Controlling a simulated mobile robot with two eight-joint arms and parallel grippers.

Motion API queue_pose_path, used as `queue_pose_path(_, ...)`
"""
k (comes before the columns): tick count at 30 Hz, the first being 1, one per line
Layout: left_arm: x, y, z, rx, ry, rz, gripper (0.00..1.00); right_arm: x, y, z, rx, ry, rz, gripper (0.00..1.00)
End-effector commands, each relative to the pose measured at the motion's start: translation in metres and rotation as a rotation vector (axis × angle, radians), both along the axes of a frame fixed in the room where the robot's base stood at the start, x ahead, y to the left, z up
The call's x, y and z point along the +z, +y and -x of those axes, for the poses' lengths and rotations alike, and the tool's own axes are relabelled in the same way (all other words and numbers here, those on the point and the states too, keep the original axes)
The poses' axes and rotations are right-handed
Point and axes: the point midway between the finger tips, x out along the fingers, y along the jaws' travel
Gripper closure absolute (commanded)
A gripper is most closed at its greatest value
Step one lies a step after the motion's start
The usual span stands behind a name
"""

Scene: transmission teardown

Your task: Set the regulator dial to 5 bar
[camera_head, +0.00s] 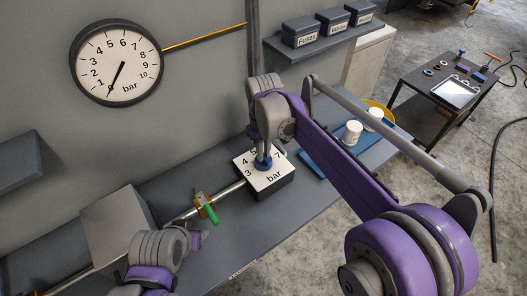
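The regulator (267,189) is a dark box with a white top face on the bench; its dial face shows numbers including 3, 4, 5 and 7 and the word bar. A blue knob (263,163) stands in its middle. My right gripper (262,150) points down right over the knob; its fingers are partly hidden, so I cannot tell whether they grip it. The wall gauge (117,63) has its needle pointing down-left, below the 1. My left gripper (195,239) is at the lower left, near the green-handled valve (209,209), its fingers mostly hidden.
A metal pipe (232,187) runs from the regulator past the valve to a grey box (117,223). A blue tray (318,155) and white cups (352,132) lie right of the regulator. Labelled bins (301,32) sit on a shelf. A dark cart (440,89) stands at far right.

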Motion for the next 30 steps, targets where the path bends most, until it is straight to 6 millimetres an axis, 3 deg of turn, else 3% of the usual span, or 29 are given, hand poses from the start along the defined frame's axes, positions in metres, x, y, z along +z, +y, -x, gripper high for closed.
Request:
queue_pose_path(1,0.000,0.000,0.000,0.000,0.000,0.000,0.50,0.000,0.000,0.000,0.000,0.000,0.000,0.74)
queue_pose_path(4,0.000,0.000,0.000,0.000,0.000,0.000,0.50,0.000,0.000,0.000,0.000,0.000,0.000,0.56)
queue_pose_path(5,0.000,0.000,0.000,0.000,0.000,0.000,0.50,0.000,0.000,0.000,0.000,0.000,0.000,0.55)
queue_pose_path(16,0.001,0.000,0.000,0.000,0.000,0.000,0.50,0.007,0.000,0.000,-0.001,0.000,0.000,0.55)
queue_pose_path(30,0.009,0.000,-0.003,0.000,-0.006,0.000,0.50,0.093,0.000,0.000,0.000,0.000,0.000,0.55)
